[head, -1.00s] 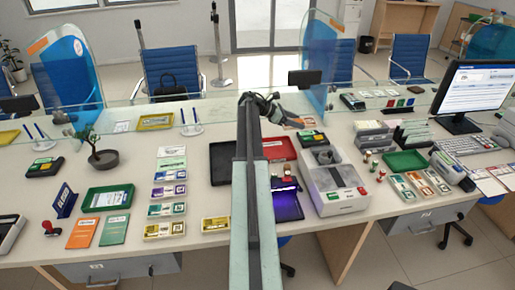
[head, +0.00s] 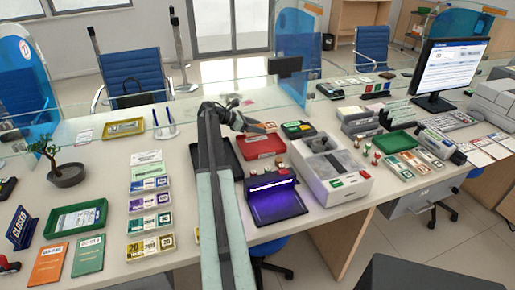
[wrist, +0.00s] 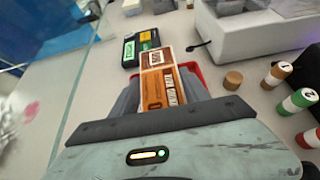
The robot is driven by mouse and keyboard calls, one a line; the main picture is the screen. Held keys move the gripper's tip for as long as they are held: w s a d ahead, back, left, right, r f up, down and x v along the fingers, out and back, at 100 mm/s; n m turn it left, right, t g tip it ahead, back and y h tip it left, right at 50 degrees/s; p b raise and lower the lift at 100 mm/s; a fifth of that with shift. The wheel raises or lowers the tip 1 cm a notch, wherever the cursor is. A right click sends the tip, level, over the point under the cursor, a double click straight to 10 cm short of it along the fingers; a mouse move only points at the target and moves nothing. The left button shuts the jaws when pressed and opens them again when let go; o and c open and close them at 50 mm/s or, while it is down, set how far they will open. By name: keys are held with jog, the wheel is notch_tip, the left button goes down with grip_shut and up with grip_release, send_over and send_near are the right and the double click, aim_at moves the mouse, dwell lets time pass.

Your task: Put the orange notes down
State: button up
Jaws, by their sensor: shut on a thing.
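My gripper (head: 243,122) is shut on the orange notes (head: 264,128), a banded brown-orange bundle. The notes also show in the wrist view (wrist: 158,88), sticking out forward from between the jaws. A red tray (head: 262,148) lies on the counter just below and in front of the notes. In the wrist view the red tray (wrist: 196,73) shows around and behind the bundle, partly hidden by it. The notes look raised above the tray; the exact gap cannot be told.
A black tray (head: 229,150) lies left of the red one, partly behind my arm. A purple-lit device (head: 274,203) and a grey-white machine (head: 335,172) stand nearby. A black and green box (head: 297,130) is at the right. Stamps (wrist: 294,101) stand close by. A glass screen rises behind.

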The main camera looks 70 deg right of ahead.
aim_at(258, 146)
notch_tip(258, 146, down, 8)
jog(key=b, duration=0.7)
jog(key=shift+f, duration=0.25)
jog(key=shift+r, duration=0.25)
jog(key=shift+f, duration=0.1)
jog(key=o, duration=1.2)
jog(key=shift+f, duration=0.15)
jog(key=o, duration=0.4)
